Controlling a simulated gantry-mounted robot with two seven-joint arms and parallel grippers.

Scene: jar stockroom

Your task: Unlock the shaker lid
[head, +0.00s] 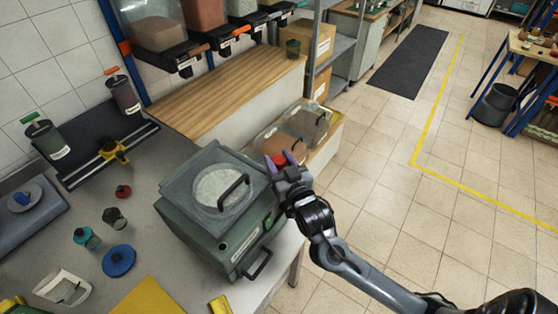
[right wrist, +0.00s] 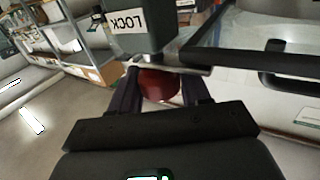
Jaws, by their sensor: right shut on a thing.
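The shaker (head: 215,245) is a green-grey box on the grey bench. Its lid (head: 180,180) is down and has a round window with a black handle (head: 235,190). My right gripper (head: 285,160) is at the lid's far right corner, shut on a red knob (head: 278,160). In the right wrist view the red knob (right wrist: 160,85) sits between the two dark fingers, just below a green-grey block with a "LOCK" label (right wrist: 127,20). The knob's upper part is hidden there. My left gripper is not in view.
Small jars, among them a dark one (head: 115,218), and a blue disc (head: 119,261) lie left of the shaker. A yellow sheet (head: 150,298) is at the front. A bin of lidded jars (head: 300,130) stands behind my right gripper. Open tiled floor lies to the right.

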